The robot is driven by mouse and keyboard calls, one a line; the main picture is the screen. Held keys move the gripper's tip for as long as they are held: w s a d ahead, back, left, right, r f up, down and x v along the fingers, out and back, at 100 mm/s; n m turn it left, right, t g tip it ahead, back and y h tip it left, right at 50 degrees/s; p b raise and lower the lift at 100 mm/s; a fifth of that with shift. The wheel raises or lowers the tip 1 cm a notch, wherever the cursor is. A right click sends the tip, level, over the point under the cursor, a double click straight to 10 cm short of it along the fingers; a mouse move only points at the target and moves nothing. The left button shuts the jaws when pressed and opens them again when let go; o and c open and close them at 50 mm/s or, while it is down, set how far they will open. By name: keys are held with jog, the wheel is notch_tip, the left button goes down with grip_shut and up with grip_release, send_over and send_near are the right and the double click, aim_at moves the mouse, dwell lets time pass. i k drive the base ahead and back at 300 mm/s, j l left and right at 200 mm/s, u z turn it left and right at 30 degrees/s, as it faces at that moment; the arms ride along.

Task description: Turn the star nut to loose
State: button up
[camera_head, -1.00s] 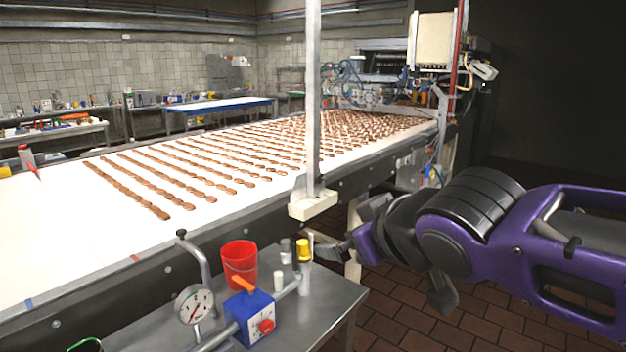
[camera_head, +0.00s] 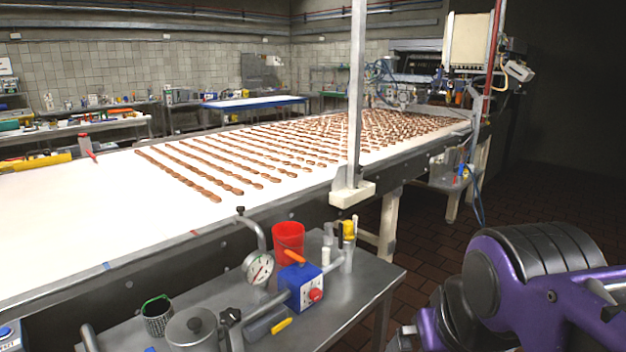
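A small black knob (camera_head: 230,316), which may be the star nut, stands on the metal table (camera_head: 345,305) at the bottom, right of a lidded steel pot (camera_head: 195,330). It is too small to tell its shape or how tight it is. My purple and black arm fills the lower right corner. A grey part of my gripper (camera_head: 406,336) shows at the bottom edge, right of the table and apart from the knob. Most of the gripper is cut off or hidden, so its opening does not show.
On the table stand a pressure gauge (camera_head: 258,268), a blue box (camera_head: 301,287) with an orange handle, a red bucket (camera_head: 288,240) and a yellow-capped bottle (camera_head: 348,240). A long white conveyor (camera_head: 80,230) with brown biscuits runs behind. A steel post (camera_head: 356,100) rises beside it.

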aim_at(229, 317)
jog(key=i+l+u, duration=0.1)
jog(key=u, duration=0.35)
jog(key=i+l+u, duration=0.1)
jog(key=u, duration=0.35)
